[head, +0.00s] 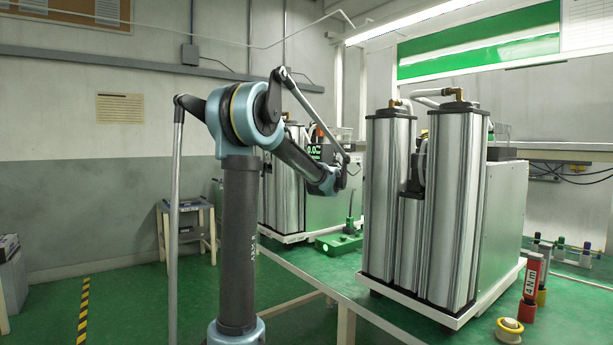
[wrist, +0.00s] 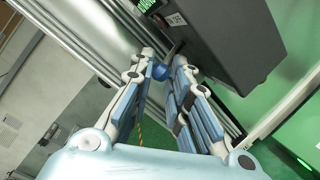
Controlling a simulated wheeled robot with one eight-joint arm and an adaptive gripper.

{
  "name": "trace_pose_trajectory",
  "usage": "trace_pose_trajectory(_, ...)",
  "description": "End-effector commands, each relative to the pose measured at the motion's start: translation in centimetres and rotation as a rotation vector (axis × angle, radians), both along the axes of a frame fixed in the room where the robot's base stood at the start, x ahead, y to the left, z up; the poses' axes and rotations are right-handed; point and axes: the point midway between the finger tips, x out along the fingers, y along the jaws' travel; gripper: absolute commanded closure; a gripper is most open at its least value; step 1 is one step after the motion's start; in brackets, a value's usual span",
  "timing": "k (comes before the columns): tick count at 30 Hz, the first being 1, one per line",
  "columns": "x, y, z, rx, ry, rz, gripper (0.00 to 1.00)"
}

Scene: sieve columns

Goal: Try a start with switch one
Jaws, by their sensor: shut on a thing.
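In the wrist view, my gripper (wrist: 164,64) has its fingertips closed around a small blue knob (wrist: 161,73) beside a dark control box (wrist: 235,50). The fingers partly hide the knob, and I cannot read a switch number on it. A small pale label (wrist: 176,19) and part of a green display (wrist: 146,4) show on the box face. In the head view, the display (head: 315,152) shows green digits on the far unit, close to my arm's end. My fingers are not clear there.
The far unit's silver columns (head: 282,190) stand behind my arm. A nearer column unit (head: 455,210) stands at right on the green bench. A green base with an upright handle (head: 339,242) lies between them. A red torque-marked cylinder (head: 532,276) and yellow-ringed part (head: 509,329) are front right.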

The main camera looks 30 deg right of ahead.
Motion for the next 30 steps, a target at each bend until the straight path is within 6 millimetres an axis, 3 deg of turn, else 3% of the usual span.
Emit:
trace_pose_trajectory(9,-0.34,-0.53,-0.07,-0.001,0.002,0.098,1.00)
trace_pose_trajectory(25,-0.37,-0.50,-0.10,-0.002,0.003,0.117,1.00)
trace_pose_trajectory(26,-0.37,-0.50,-0.10,-0.002,0.003,0.117,0.77)
trace_pose_trajectory(27,-0.38,-0.49,-0.10,-0.002,0.003,0.117,0.68)
trace_pose_trajectory(28,-0.38,-0.49,-0.10,-0.001,0.002,0.117,0.62)
trace_pose_trajectory(30,-0.39,-0.50,-0.07,-0.001,0.002,0.117,0.62)
